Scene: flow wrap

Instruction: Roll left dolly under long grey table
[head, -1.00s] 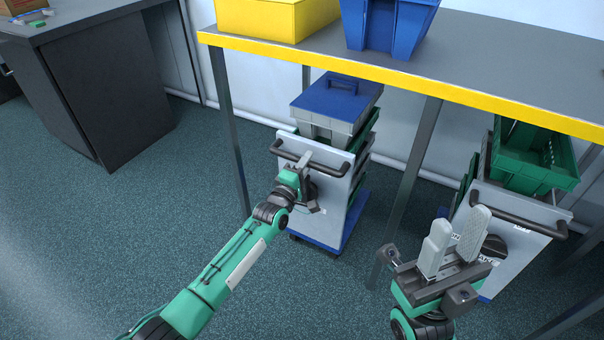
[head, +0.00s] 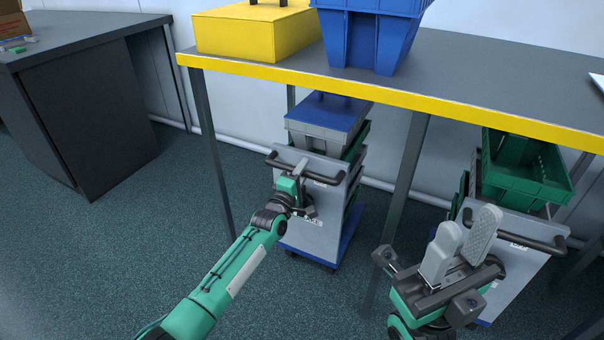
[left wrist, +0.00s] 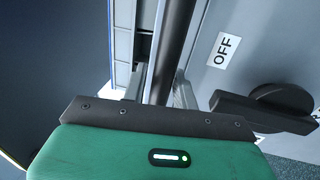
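The left dolly (head: 300,228) is a grey-panelled cart with a blue base on castors, a dark handle and a grey box with a blue lid (head: 327,112) on top. It stands under the front edge of the long grey table (head: 480,85), between two front legs, its lid partly covered by the yellow edge. My left gripper (head: 299,172) is at its handle. In the left wrist view the dark handle bar (left wrist: 172,45) runs between the fingers, which are closed around it. My right gripper (head: 468,226) is open and empty, before the right dolly.
A right dolly (head: 515,262) carries a green crate (head: 528,178) under the table's right part. A table leg (head: 398,205) stands between the dollies; another (head: 208,140) is to the left. A yellow box (head: 250,38) and blue bin (head: 370,40) are on top. A dark cabinet (head: 75,110) stands left; floor between is clear.

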